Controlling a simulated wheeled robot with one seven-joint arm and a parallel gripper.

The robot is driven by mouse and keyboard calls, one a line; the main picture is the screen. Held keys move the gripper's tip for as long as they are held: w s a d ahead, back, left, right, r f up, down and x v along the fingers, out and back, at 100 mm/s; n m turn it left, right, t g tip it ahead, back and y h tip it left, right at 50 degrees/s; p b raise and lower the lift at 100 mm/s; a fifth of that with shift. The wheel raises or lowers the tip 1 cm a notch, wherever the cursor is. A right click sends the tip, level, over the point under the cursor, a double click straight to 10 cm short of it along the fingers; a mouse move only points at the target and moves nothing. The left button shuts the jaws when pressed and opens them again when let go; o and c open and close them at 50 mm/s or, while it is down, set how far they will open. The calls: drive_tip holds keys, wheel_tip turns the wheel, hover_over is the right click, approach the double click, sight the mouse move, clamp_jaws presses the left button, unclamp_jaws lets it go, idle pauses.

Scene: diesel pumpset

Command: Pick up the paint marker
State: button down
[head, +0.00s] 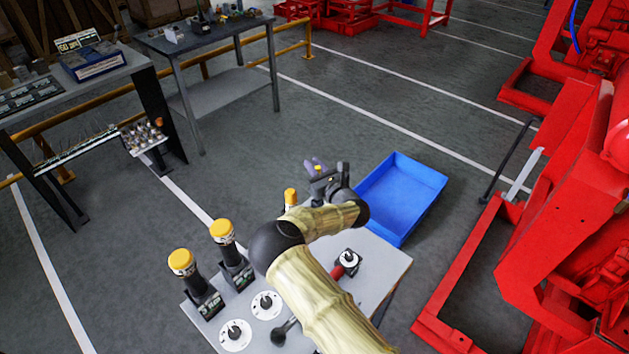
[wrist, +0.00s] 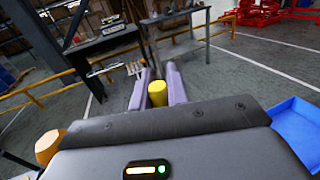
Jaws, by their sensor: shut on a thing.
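The paint marker (wrist: 157,93) shows as a short yellow cylinder between the two purple fingers of my gripper (wrist: 158,74) in the wrist view. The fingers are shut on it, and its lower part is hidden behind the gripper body. In the head view my gripper (head: 314,163) is beyond the far edge of the grey worktable, and a small yellow bit of the marker (head: 319,168) shows at the fingers. My gripper appears raised above the table top.
The grey worktable (head: 385,272) carries black stands with yellow-topped items (head: 222,231), round white dials (head: 236,335) and a red-handled switch (head: 347,263). A blue bin (head: 402,195) is right of my gripper. Red machinery (head: 560,250) stands farther right. Benches (head: 205,37) stand at back left.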

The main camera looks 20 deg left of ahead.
wheel_tip(320, 180, up, 3)
drive_tip(key=shift+f, duration=0.1)
idle(0.4)
